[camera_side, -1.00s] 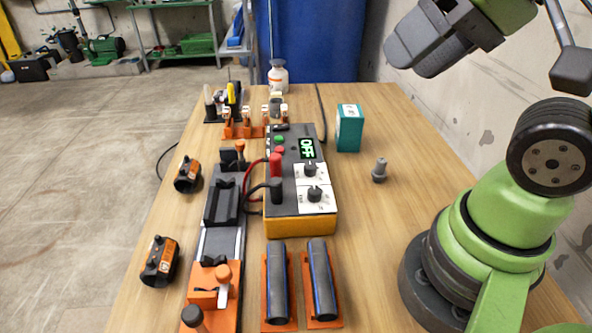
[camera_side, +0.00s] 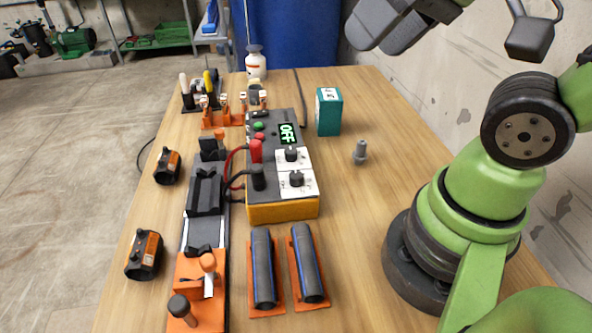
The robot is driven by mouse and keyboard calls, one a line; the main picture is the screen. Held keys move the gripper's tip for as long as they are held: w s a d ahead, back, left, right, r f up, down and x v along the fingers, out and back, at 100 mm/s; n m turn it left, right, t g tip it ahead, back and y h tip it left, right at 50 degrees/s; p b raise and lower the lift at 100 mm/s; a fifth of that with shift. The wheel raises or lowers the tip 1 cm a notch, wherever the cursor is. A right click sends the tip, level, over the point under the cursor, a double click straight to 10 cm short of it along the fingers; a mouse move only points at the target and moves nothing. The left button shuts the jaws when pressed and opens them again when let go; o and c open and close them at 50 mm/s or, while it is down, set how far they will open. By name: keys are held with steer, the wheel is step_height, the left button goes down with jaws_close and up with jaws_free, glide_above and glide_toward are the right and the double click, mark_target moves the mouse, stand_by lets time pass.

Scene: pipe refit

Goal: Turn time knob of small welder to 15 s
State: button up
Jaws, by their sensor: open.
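The small welder (camera_side: 283,207) is a grey box with a yellow base in the middle of the table. Its green display (camera_side: 288,134) reads OFF. Two dark knobs sit on white dial plates on its top, an upper knob (camera_side: 291,154) and a lower knob (camera_side: 296,179). Their lettering is too small to read, so I cannot tell which is the time knob or its setting. My gripper (camera_side: 398,27) is at the top edge, partly cut off. It is open and empty, high above the table and to the right of the welder, touching nothing.
Red and black cables run from the welder's left side beside the clamp rail (camera_side: 205,195). Two dark pipes (camera_side: 263,270) (camera_side: 307,265) lie in orange holders in front. A teal box (camera_side: 328,112) and grey fitting (camera_side: 360,152) stand right of the welder. A white bottle (camera_side: 256,65) stands behind.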

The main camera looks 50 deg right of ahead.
steer(key=w+f+n+g+h, duration=0.1)
steer(key=w+f+n+g, duration=0.3)
steer(key=w+f+n, duration=0.25)
steer(key=n+g+h, duration=0.1)
steer(key=n+g, duration=0.2)
steer(key=n, duration=0.3)
glide_above(296, 174)
step_height(296, 174, down, 8)
step_height(296, 174, down, 10)
steer(key=shift+f, duration=0.1)
steer(key=c, duration=0.9)
